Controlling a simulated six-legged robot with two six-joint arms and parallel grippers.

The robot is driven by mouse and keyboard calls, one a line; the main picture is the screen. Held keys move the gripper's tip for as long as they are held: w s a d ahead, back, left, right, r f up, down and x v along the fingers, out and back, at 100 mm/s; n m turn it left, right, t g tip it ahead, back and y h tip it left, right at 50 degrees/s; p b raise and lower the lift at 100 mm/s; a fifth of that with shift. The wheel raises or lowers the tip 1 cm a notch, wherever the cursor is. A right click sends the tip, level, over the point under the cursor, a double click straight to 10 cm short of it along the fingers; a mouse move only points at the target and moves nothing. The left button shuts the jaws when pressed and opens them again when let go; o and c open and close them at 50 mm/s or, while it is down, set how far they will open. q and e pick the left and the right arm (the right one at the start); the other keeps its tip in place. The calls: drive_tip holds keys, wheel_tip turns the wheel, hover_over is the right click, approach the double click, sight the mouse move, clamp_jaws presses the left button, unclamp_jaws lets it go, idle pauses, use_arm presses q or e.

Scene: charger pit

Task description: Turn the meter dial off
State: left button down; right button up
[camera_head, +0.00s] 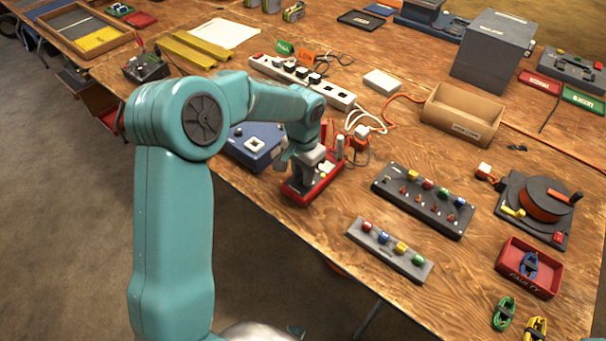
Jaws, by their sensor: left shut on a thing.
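The meter (325,186) is a red-cased unit lying near the front edge of the wooden table, left of the middle. My left arm reaches over it from the left. My left gripper (303,178) points down onto the meter and is shut on its dial. The gripper covers the dial and most of the meter's face, so I cannot tell which way the dial points. My right gripper is not in view.
A blue box (255,142) stands just left of the meter. A white power strip (340,98) lies behind, with cables (372,122) near the meter. A black panel (405,212) with coloured knobs and a grey block (360,250) lie to the right.

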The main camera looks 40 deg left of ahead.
use_arm(q)
drive_tip(key=n+b, duration=0.1)
drive_tip(key=n, duration=0.3)
drive_tip(key=shift+n, duration=0.3)
idle(0.3)
drive_tip(key=c, duration=0.9)
unclamp_jaws()
drive_tip(key=shift+r, duration=0.1)
wheel_tip(320, 180, up, 16)
drive_tip(key=shift+r+p, duration=0.1)
drive_tip(key=shift+p, duration=0.85)
drive_tip(key=shift+s, duration=0.1)
